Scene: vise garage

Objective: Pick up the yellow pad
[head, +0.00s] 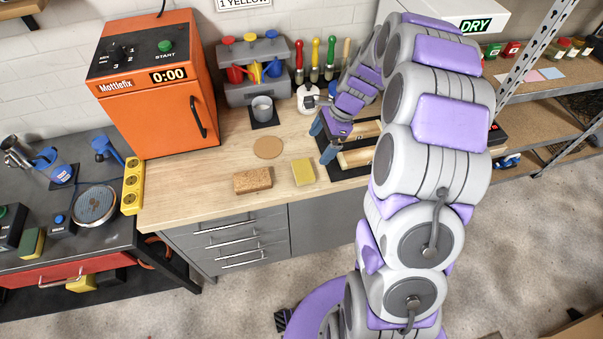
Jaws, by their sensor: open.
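A small yellow pad (303,172) lies flat on the wooden worktop (215,180), near its front edge. My gripper (321,142), with blue fingertips, is above the right part of the worktop. It is behind and slightly right of the yellow pad in the picture, apart from it. The gripper is open and nothing shows between its fingers. My arm comes in from the right and hides part of the worktop's right side.
A brown speckled block (253,181) lies left of the pad, and a round cork mat (268,147) lies behind. A dark tray (350,168) with wooden pieces is on the right. An orange machine (160,90) and a grey paint rack (253,75) stand at the back.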

